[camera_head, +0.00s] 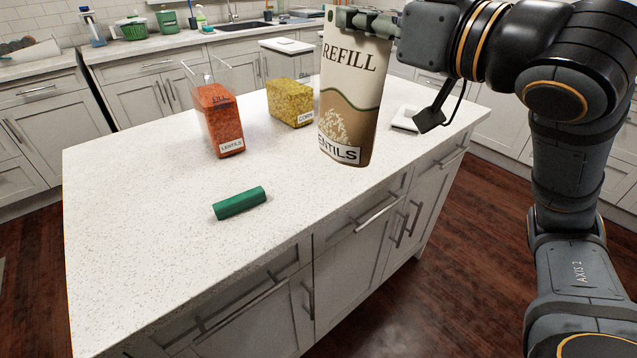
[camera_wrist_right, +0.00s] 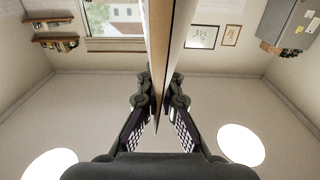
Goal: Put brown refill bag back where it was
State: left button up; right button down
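The brown refill bag (camera_head: 349,100) is cream above and tan below, printed "REFILL" and "LENTILS". It hangs nearly upright, and looks to be in the air above the island counter. My right gripper (camera_head: 364,20) is shut on its top edge. In the right wrist view the bag (camera_wrist_right: 158,40) shows as a thin edge between the fingers of my right gripper (camera_wrist_right: 160,92). My left gripper is in neither view. A clear open container of red lentils (camera_head: 220,122), labelled "LENTILS", stands on the counter left of the bag.
A green bar-shaped object (camera_head: 239,203) lies on the white island counter (camera_head: 130,200). A white flat lid (camera_head: 404,119) lies at right.

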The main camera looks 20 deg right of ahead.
jog(key=shift+w+d, duration=0.1)
jog(key=shift+w, duration=0.15)
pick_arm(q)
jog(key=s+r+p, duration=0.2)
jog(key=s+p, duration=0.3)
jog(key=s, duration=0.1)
pick_arm(e)
jog(key=w, duration=0.1)
jog(key=w+f, duration=0.1)
jog(key=w, duration=0.2)
jog(key=shift+w+a+f, duration=0.15)
jog(key=shift+w+a, duration=0.25)
pick_arm(q)
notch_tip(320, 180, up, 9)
jog(key=p, duration=0.8)
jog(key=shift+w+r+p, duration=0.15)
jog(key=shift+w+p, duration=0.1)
jog(key=shift+p, duration=0.1)
pick_arm(e)
jog(key=w+f, duration=0.8)
jog(key=f, duration=0.3)
jog(key=shift+w+a+f, duration=0.35)
jog(key=shift+w+a, duration=0.05)
jog(key=shift+a, duration=0.05)
